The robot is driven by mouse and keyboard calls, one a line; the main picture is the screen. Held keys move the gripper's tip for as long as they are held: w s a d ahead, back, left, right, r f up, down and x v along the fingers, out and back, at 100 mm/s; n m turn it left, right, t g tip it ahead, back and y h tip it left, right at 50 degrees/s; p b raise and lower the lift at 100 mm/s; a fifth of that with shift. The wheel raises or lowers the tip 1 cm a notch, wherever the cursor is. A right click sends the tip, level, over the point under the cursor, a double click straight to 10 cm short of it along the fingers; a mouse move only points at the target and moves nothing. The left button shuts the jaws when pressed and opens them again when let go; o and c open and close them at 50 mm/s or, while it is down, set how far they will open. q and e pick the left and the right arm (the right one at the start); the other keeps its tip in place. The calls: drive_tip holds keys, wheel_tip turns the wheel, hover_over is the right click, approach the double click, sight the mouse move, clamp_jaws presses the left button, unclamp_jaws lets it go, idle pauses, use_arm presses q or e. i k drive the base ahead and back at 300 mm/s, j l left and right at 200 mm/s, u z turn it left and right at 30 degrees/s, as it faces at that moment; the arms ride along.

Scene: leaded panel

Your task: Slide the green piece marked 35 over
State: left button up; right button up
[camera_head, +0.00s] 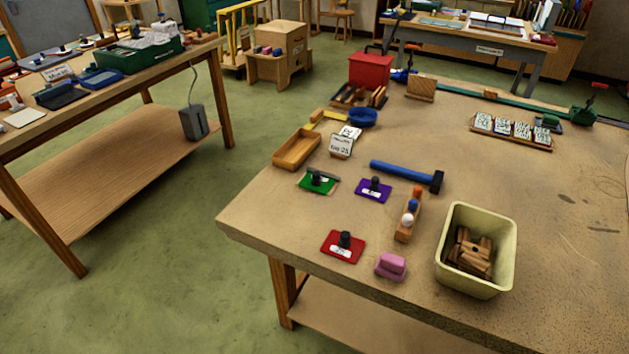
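A flat green piece (328,187) with a dark knob and a small white label lies on the workbench (560,220), near its left edge. The number on its label is too small to read. A purple piece (384,195) with a dark knob lies to its right, and a red piece (331,249) with a dark knob lies nearer the front edge. The green piece lies apart from both. Neither of my grippers is in view.
A blue-handled hammer (403,172) lies behind the purple piece. A wooden tray (297,149) stands behind the green piece. A ball rack (407,230), pink block (391,265) and cream bin (508,247) stand to the right. Bare bench lies between green and red pieces.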

sight(316, 182)
drive_tip(key=i+j, duration=0.1)
drive_tip(key=j, duration=0.2)
drive_tip(key=i+j, duration=0.15)
drive_tip(key=j, duration=0.15)
drive_tip(key=i+j, duration=0.1)
drive_tip(key=j, duration=0.2)
drive_tip(key=i+j, duration=0.15)
drive_tip(key=j, duration=0.15)
